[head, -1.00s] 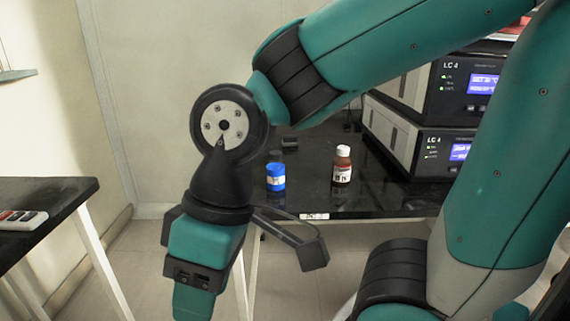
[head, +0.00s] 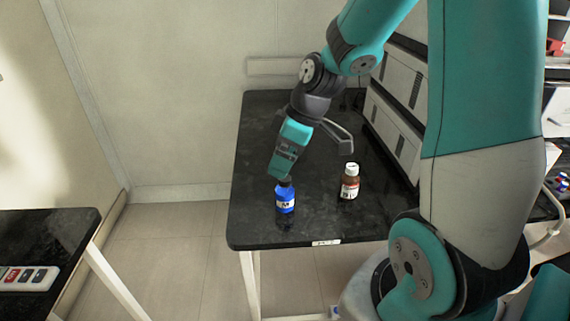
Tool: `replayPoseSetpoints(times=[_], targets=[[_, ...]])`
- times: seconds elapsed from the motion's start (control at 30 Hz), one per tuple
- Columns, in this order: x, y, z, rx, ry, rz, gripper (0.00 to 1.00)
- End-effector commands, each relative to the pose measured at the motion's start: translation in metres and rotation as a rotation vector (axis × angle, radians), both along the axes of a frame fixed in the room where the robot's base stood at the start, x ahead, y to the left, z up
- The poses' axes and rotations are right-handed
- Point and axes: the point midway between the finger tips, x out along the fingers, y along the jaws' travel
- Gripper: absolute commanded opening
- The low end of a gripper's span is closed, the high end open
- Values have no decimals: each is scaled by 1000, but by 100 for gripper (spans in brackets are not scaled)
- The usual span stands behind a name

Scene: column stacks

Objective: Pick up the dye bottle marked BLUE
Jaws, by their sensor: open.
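A small blue bottle (head: 286,198) with a dark cap and a pale label stands upright near the front left of the black bench. Its label is too small to read. A brown bottle (head: 350,184) with a white cap and a white and red label stands to its right. My gripper (head: 312,163) is open above the bench. One finger shows just above and behind the blue bottle's cap, and the other juts out toward the brown bottle. I cannot tell whether the near finger touches the cap. Nothing is held.
The black bench (head: 265,130) is clear to the left and behind the bottles. Grey instrument cases (head: 398,80) stand along its right side. A second black table (head: 50,235) at lower left bears a grey device with buttons (head: 27,278).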

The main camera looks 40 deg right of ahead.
Motion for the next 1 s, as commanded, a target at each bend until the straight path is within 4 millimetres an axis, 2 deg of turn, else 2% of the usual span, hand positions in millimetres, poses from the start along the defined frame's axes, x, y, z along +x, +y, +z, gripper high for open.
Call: replayPoseSetpoints(times=[0.03, 0.1, 0.2, 0.3, 0.47, 0.8, 1.0], targets=[[4, -25, 18, -8, -10, -11, 87], [8, -52, 18, -27, -34, -3, 87], [9, -79, 16, -49, -59, 7, 87], [9, -91, 10, -60, -70, 15, 87], [15, -87, -16, -63, -71, 22, 87], [36, -67, -84, -63, -71, 23, 87], [43, -62, -102, -66, -74, 21, 87]])
